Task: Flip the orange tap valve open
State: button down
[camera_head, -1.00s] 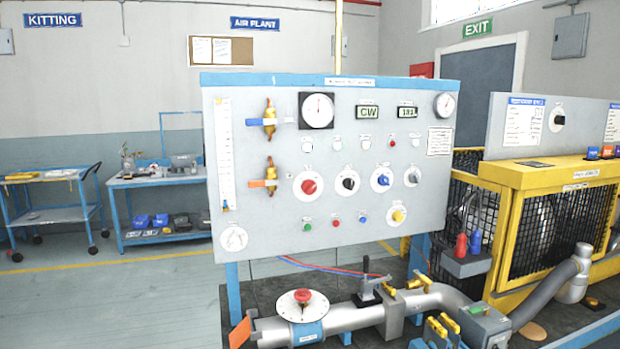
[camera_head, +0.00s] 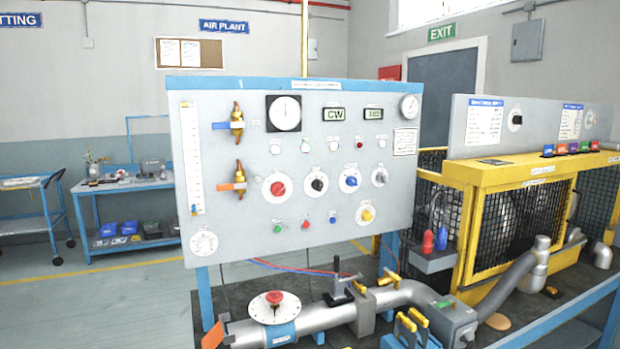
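The orange tap valve is a brass body with an orange lever (camera_head: 231,186) on the left part of the grey panel. Its lever points left, level, across the upright brass body (camera_head: 240,175). Above it is a similar brass valve with a blue lever (camera_head: 228,125), also level. My gripper is not in view, and nothing touches either valve.
The grey panel (camera_head: 340,225) also carries gauges, displays, knobs and small buttons. Below it runs a grey pipe (camera_head: 320,318) with a red knob (camera_head: 274,297), an orange flag-like handle (camera_head: 213,335) and clamps. A yellow caged machine (camera_head: 520,170) stands at the right. Open floor lies at the left.

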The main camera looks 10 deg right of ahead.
aim_at(226, 187)
jog(key=z, duration=0.05)
jog(key=i, duration=1)
jog(key=u, duration=0.05)
